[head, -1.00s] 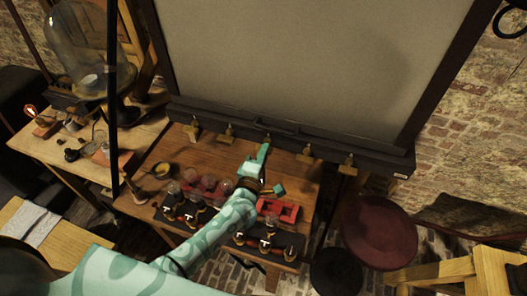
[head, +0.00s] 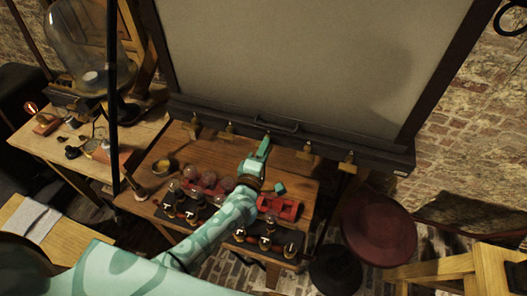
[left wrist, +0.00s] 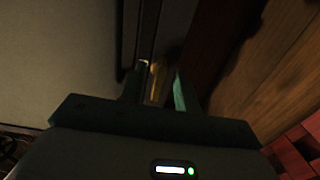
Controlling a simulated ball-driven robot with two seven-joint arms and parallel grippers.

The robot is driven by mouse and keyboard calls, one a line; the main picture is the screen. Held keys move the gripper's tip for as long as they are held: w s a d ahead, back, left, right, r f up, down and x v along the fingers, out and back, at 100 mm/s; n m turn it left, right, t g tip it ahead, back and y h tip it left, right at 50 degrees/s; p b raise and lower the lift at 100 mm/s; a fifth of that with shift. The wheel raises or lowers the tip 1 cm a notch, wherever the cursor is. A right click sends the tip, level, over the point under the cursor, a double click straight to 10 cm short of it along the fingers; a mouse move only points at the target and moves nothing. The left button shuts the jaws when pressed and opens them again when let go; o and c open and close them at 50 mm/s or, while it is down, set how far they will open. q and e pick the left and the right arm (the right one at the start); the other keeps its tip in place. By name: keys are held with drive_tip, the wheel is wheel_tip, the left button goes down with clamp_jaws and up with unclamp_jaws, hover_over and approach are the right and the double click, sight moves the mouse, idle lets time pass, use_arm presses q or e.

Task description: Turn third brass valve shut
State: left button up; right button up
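A row of small brass valves hangs along the dark rail under the large board. In the head view the outer ones show: first (head: 194,128), second (head: 228,132), fourth (head: 307,151) and fifth (head: 347,162). The third is mostly hidden there by my left gripper (head: 264,147), which reaches up to the rail at its place. In the left wrist view a brass part, the third valve (left wrist: 152,82), shows between the fingers of my left gripper (left wrist: 160,84). The fingers stand apart, with a gap on the teal finger's side. Which way the handle points is unclear. My right gripper is not in view.
The wooden table (head: 225,150) below the rail holds red blocks (head: 278,208), glass jars (head: 190,174) and black stands with knobs (head: 266,243). A red round stool (head: 378,228) stands right of it. My left arm crosses the table's front.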

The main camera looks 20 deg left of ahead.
use_arm(q)
drive_tip(key=s, duration=1.6)
drive_tip(key=shift+s+a+b, duration=0.15)
drive_tip(key=shift+a+b, duration=0.15)
drive_tip(key=shift+b, duration=0.05)
drive_tip(key=s+f+m+g+h+b, duration=0.1)
drive_tip(key=s+f+m+g, duration=0.2)
drive_tip(key=f+m, duration=0.35)
drive_tip(key=s+f+m+g+h+b, duration=0.1)
drive_tip(key=s+f+m+g, duration=0.15)
drive_tip(key=f, duration=0.75)
drive_tip(key=s+f+m+g+h+b, duration=0.1)
drive_tip(key=s+f+m+g+b, duration=0.1)
drive_tip(key=s+f+m, duration=0.45)
drive_tip(key=s+a+f+m+g+y+b, duration=0.1)
drive_tip(key=s+a+f+m+g+b, duration=0.1)
drive_tip(key=s+f, duration=0.5)
drive_tip(key=s+a+f+m+g+y+b, duration=0.1)
drive_tip(key=s+a+f+g+b, duration=0.3)
drive_tip(key=f, duration=1)
drive_tip(key=s+a+f+m+g+y+b, duration=0.1)
drive_tip(key=s+a+f+m+g+b, duration=0.1)
drive_tip(key=s+f+b, duration=0.6)
wheel_tip(320, 180, down, 3)
drive_tip(key=shift+s+a+r+m+g+y, duration=0.1)
drive_tip(key=shift+s+a+m+g+y, duration=0.25)
drive_tip(key=shift+s+a+g, duration=0.6)
drive_tip(key=shift+s+a, duration=0.1)
